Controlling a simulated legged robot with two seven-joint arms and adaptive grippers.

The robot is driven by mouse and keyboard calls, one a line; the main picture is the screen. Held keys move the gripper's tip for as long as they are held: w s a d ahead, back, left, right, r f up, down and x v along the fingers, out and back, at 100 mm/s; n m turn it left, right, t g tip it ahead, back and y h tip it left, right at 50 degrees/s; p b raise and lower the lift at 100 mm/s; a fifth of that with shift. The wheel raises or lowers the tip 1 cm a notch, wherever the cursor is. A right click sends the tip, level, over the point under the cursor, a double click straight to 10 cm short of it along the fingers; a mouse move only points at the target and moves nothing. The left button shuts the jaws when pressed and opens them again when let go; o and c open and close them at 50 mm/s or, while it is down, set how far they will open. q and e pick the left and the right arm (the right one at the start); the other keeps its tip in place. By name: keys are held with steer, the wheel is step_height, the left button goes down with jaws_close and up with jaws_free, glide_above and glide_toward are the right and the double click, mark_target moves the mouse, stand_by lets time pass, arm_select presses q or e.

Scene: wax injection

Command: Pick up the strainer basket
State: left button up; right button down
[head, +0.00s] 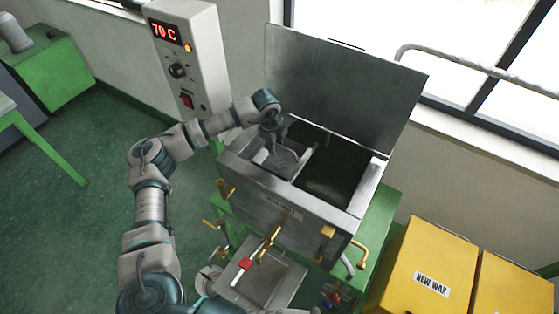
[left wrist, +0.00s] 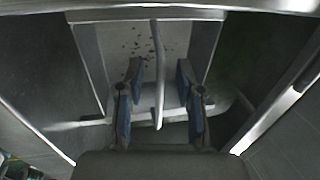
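The strainer basket (head: 284,162) is a grey metal tray in the left compartment of the open steel wax tank (head: 283,207). In the left wrist view the basket (left wrist: 128,45) has dark specks on its floor, and its upright handle (left wrist: 157,90) stands as a thin grey bar. My left gripper (head: 272,130) points down over the basket. In the left wrist view its blue-padded fingers (left wrist: 160,82) are apart, one on each side of the handle, with visible gaps on both sides. My right gripper is not in view.
The tank's raised lid (head: 342,85) stands behind the compartments. The right compartment (head: 335,168) holds dark liquid. A control box (head: 190,55) reading 70 C is behind left. Brass valves (head: 268,242) project in front. Yellow NEW WAX boxes (head: 425,262) stand at right.

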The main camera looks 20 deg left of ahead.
arm_select(q)
steer(key=shift+a, duration=0.1)
steer(key=shift+c, duration=0.7)
steer(key=c, duration=0.4)
steer(key=shift+d+r, duration=0.1)
steer(key=shift+d, duration=0.15)
jaws_close()
steer(key=shift+d+r, duration=0.1)
steer(key=shift+d, duration=0.35)
steer(key=shift+a, duration=0.15)
